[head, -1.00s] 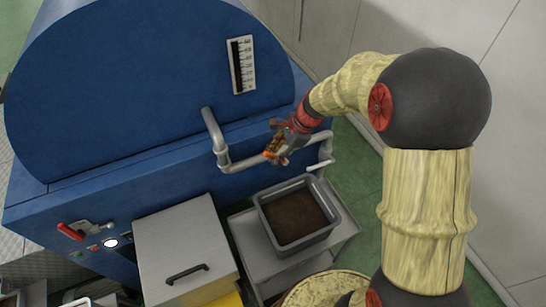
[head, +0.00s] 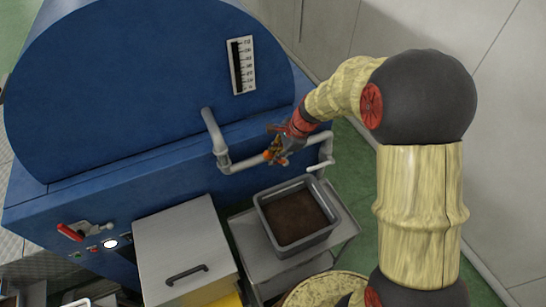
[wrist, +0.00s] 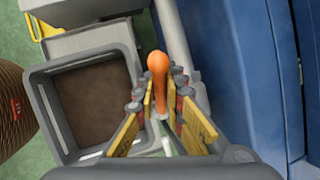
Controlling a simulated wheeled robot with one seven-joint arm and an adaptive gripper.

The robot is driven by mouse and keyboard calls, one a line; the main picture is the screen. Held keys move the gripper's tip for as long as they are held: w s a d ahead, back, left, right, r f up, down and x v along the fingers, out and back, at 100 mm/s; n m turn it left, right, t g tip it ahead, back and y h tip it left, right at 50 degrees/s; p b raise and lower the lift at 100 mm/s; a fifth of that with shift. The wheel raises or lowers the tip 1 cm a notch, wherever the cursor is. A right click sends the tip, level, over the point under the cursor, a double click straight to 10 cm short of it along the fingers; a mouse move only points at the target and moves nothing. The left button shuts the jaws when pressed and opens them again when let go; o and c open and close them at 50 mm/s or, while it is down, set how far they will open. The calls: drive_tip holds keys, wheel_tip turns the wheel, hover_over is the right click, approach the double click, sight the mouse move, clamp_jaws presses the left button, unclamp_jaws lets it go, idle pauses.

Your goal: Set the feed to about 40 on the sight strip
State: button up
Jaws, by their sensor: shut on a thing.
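The sight strip (head: 242,65) is a white scale with a dark column and small marks on the blue machine's round front. Its numbers are too small to read surely. An orange-ended lever (head: 269,155) sits at the grey pipe below the strip. My gripper (head: 276,148) is at this lever, its fingers closed around it. In the wrist view the orange knob (wrist: 158,68) stands up between the yellow-padded fingers (wrist: 155,105). The lever's lower part is partly hidden by the fingers.
A grey bin (head: 327,227) of brown material stands on a metal table (head: 247,240) below the gripper. The grey pipe (head: 212,135) runs close by on the blue machine (head: 110,160). A metal box (head: 180,240) and a red-handled switch (head: 70,232) are left.

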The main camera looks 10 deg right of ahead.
clamp_jaws()
idle(0.3)
drive_tip(key=p, duration=0.1)
drive_tip(key=h+p, duration=0.1)
drive_tip(key=p, duration=0.1)
drive_tip(key=shift+s+a, duration=0.2)
drive_tip(key=shift+a, duration=0.2)
drive_tip(key=p, duration=0.1)
drive_tip(key=h+p, duration=0.1)
drive_tip(key=p, duration=0.1)
drive_tip(key=shift+a+f, duration=0.2)
drive_tip(key=shift+f, duration=0.2)
drive_tip(key=shift+f+h+p, duration=0.15)
drive_tip(key=shift+h+p, duration=0.15)
drive_tip(key=shift+p, duration=0.1)
drive_tip(key=shift+f, duration=0.15)
drive_tip(key=o, duration=0.7)
unclamp_jaws()
drive_tip(key=shift+o, duration=0.2)
drive_tip(key=v, duration=1.2)
drive_tip(key=shift+s, duration=0.2)
